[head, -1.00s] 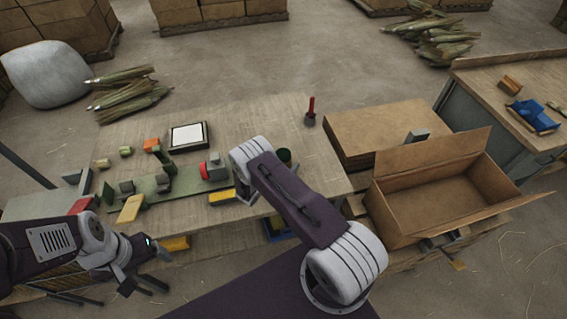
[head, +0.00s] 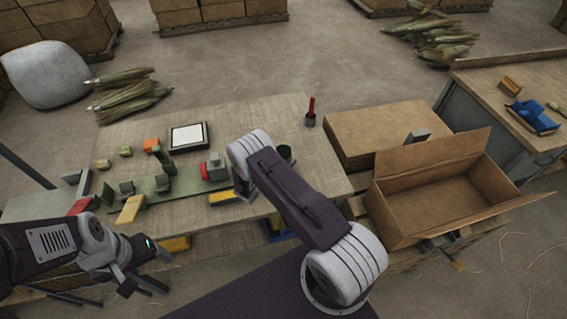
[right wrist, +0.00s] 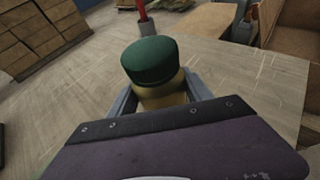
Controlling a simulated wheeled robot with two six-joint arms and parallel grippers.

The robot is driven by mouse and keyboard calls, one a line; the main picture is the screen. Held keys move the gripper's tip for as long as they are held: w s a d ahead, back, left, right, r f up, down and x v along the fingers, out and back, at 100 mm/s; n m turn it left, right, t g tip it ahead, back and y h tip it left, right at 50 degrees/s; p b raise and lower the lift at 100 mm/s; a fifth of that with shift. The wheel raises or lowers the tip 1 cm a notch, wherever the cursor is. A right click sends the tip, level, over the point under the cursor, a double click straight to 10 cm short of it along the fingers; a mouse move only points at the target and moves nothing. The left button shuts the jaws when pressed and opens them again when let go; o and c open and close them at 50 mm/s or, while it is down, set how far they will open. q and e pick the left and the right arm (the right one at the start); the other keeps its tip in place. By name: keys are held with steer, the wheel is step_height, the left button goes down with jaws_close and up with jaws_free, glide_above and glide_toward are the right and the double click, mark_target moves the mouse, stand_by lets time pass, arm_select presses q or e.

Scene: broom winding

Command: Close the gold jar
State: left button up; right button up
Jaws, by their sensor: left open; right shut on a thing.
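The gold jar (right wrist: 163,97) is in the right wrist view, with a dark green lid (right wrist: 151,60) on top of it. Whether the lid is fully seated cannot be told. My right gripper (right wrist: 163,92) is shut on the gold body below the lid, one finger on each side. In the head view my right arm hides the gold body and the gripper, and only a dark green part (head: 285,152) shows beside the arm. My left gripper (head: 142,285) is open and empty, low at the left, off the front edge of the table.
The work table (head: 315,170) bears a green fixture (head: 150,187), a framed white panel (head: 188,136), small blocks and a red-handled tool (head: 311,112). An open cardboard box (head: 440,200) stands at the right. The table's back right area is mostly clear.

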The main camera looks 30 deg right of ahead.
step_height(320, 180, up, 2)
steer(key=shift+r, duration=0.1)
steer(key=s+d+r+b, duration=0.1)
steer(key=s+d+r, duration=0.3)
steer(key=s, duration=0.7)
step_height(320, 180, up, 3)
steer(key=shift+d+f, duration=0.1)
steer(key=shift+d, duration=0.05)
steer(key=o, duration=0.9)
jaws_close()
steer(key=shift+w, duration=0.1)
